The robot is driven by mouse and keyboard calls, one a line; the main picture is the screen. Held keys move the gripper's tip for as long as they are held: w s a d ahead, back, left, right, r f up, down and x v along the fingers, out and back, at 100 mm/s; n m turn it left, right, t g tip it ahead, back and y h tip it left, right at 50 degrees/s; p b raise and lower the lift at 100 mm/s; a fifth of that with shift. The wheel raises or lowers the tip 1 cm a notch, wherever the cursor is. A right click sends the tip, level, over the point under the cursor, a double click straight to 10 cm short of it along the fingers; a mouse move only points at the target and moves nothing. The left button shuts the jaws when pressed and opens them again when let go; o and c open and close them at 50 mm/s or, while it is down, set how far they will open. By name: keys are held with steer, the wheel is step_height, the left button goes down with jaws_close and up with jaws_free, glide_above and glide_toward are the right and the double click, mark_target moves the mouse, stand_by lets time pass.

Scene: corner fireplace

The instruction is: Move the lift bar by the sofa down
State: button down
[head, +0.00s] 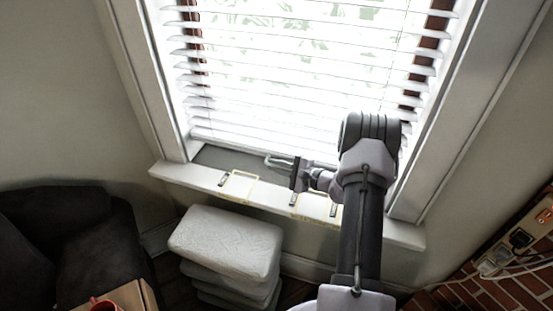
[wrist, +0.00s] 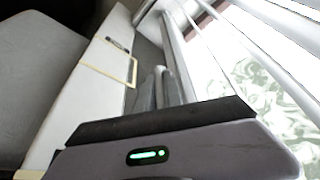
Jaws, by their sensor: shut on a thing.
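The white blind covers the window, and the pale lift bar (head: 228,142) runs along its lower edge, just above the sill. It also shows in the wrist view (wrist: 178,55), slanting past the fingers. My gripper (head: 278,162) reaches in from the right, low over the back of the sill, with its fingers pointing left. Its fingers (wrist: 158,88) look shut at the lift bar's lower edge. The exact contact is hard to see, as the dark gripper body hides part of it in the wrist view.
The white window sill (head: 195,178) carries yellow-edged rectangular frames (head: 238,187). Stacked white cushions (head: 225,242) stand below. The dark sofa (head: 55,235) is at left. A brick surface with cables and a socket (head: 520,240) is at right.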

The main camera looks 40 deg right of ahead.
steer(key=shift+f+b, duration=0.3)
steer(key=shift+f, duration=1.5)
steer(key=c, duration=1.5)
jaws_free()
steer(key=shift+s+r, duration=0.1)
steer(key=shift+s, duration=0.05)
steer(key=p+v, duration=0.5)
steer(key=v, duration=1.2)
steer(key=shift+s, duration=0.15)
